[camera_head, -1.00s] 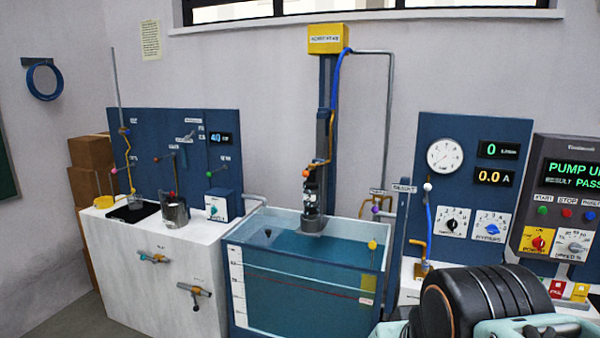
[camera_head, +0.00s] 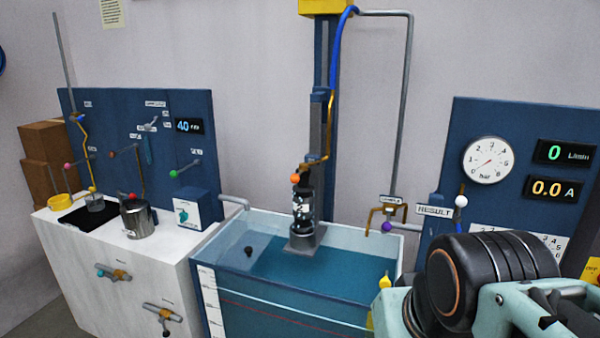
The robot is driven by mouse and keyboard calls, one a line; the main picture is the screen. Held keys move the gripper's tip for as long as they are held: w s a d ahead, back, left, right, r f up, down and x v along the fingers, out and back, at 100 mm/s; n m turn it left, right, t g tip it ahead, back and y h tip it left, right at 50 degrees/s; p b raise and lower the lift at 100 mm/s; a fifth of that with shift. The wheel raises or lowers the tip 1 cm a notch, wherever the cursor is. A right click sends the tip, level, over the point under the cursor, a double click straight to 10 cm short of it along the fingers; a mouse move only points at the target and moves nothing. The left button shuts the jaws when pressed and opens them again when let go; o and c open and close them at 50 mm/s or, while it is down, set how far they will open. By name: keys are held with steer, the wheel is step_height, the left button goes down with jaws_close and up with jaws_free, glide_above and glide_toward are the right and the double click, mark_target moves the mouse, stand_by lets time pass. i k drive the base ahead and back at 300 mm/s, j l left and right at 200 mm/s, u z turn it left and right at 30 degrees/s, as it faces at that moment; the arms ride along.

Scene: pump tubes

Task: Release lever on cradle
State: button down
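A black and silver pump (camera_head: 302,207) stands upright in a grey cradle (camera_head: 306,240) on the dark blue column (camera_head: 325,70), over the water tank (camera_head: 262,234). An orange ball knob (camera_head: 323,179) is at the top of the pump, beside the lower end of a yellow-orange pipe (camera_head: 330,125). It may be the cradle's lever knob, but its shaft cannot be made out. My black and teal arm part is at the lower right, apart from the pump. My gripper does not show.
A white bench (camera_head: 110,270) with a steel pot (camera_head: 138,217) and several small levers is at the left. A purple-knobbed bracket (camera_head: 388,225) stands at the tank's right. A gauge panel (camera_head: 487,161) is behind my arm. The space before the pump is open.

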mark_target(302, 170)
steer(key=i+l, duration=0.1)
steer(key=i, duration=0.85)
steer(key=l+z, duration=0.05)
steer(key=l, duration=0.05)
